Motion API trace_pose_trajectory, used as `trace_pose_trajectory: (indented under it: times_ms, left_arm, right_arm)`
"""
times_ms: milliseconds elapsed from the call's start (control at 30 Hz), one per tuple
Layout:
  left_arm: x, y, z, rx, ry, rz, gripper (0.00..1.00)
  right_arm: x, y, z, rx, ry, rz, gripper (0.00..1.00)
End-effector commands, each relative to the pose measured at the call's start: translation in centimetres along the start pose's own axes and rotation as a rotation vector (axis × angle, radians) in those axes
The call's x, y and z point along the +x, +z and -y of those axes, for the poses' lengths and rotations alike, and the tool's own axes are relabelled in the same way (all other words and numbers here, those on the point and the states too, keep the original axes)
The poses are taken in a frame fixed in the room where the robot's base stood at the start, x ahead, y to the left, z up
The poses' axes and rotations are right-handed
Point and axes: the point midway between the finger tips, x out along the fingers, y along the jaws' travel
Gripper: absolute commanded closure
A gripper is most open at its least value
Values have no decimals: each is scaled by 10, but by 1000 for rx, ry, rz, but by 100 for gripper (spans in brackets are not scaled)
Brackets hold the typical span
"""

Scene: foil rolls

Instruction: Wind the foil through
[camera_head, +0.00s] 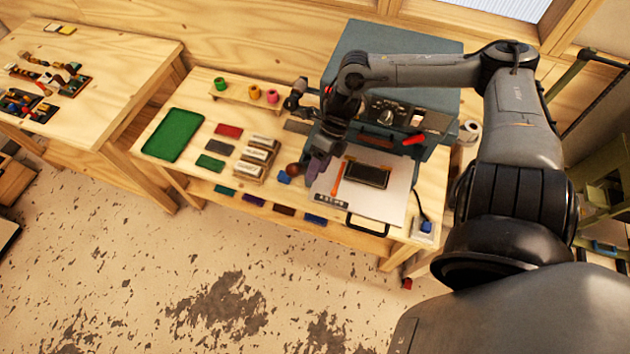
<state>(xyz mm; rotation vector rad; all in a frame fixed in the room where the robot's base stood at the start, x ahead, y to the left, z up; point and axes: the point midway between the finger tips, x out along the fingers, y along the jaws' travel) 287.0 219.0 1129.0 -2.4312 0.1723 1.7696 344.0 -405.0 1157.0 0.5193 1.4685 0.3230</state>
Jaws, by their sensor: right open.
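A grey-green press (400,50) with a dial and a red-handled lever (414,139) stands at the back right of the workbench. My right arm reaches in from the right across the front of the press. My right gripper (317,168) is open, pointing down at the press's front left corner, near the left edge of a white plate (390,204). It covers part of the press. No foil strand can be made out. My left gripper is not in view.
A dark framed block (368,173) and an orange stick (338,180) lie on the plate. A green tray (174,135), coloured pads and labelled boxes (258,155) occupy the bench's left half. A white roll (470,131) stands right of the press. The floor in front is clear.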

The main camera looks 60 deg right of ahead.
Motion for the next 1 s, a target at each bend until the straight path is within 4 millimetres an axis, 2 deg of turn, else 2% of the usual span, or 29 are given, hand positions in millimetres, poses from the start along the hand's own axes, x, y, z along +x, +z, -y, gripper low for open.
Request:
trace_pose_trajectory:
  times_ms: [100,300,867,1000]
  left_arm:
    - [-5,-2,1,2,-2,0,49]
    - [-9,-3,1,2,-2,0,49]
    - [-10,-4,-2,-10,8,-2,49]
    - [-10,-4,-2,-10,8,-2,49]
  right_arm:
    - [15,-6,-9,31,34,24,49]
    - [31,-11,-19,67,68,53,49]
    - [38,-12,-23,86,83,67,49]
    - [47,-16,-28,104,102,78,49]
